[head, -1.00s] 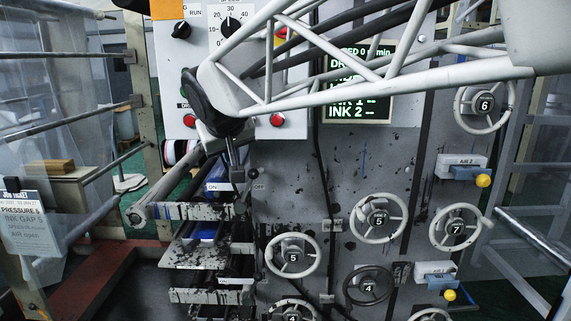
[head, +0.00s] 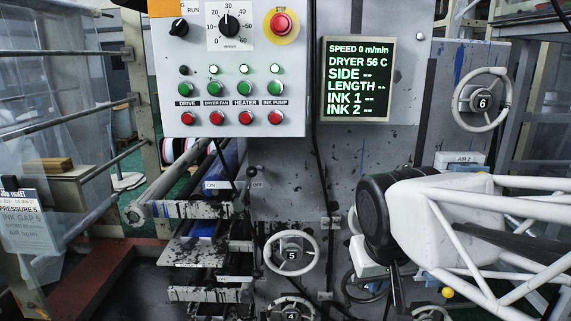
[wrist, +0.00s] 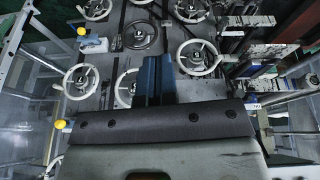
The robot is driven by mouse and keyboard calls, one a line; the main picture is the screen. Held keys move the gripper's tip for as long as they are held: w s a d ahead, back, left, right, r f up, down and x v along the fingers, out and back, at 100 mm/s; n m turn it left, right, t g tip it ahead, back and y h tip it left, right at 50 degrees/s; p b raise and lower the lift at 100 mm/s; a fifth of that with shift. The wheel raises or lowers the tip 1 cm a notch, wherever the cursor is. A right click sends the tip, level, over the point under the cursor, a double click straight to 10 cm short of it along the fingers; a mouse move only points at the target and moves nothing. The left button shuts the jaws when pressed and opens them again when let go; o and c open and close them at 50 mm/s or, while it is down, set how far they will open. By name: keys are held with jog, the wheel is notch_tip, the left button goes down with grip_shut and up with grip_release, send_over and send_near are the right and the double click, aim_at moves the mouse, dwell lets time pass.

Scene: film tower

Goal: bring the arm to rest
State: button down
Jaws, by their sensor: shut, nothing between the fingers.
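My arm's white tube frame and black wrist are at the lower right in the head view. My gripper (head: 397,285) hangs below the wrist, in front of the lower handwheels of the grey machine panel (head: 290,190). In the wrist view my gripper (wrist: 155,62) shows two blue-and-black fingers together, shut and empty. They point toward the panel with its handwheels, and I see no touch with it. The arm hides part of the lower right of the panel.
The control box (head: 232,125) has knobs, green and red buttons and a red stop button (head: 281,24). The screen (head: 357,80) reads speed 0 and dryer 56 C. Handwheels (head: 292,254) stand out from the panel. Rollers and a job ticket (head: 28,222) are at left.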

jog(key=s+d+f+m+g, duration=0.1)
jog(key=s+d+f, duration=0.2)
jog(key=s+f, duration=0.2)
jog(key=shift+s+d+f, duration=0.2)
jog(key=shift+s+d, duration=0.05)
jog(key=shift+s, duration=0.95)
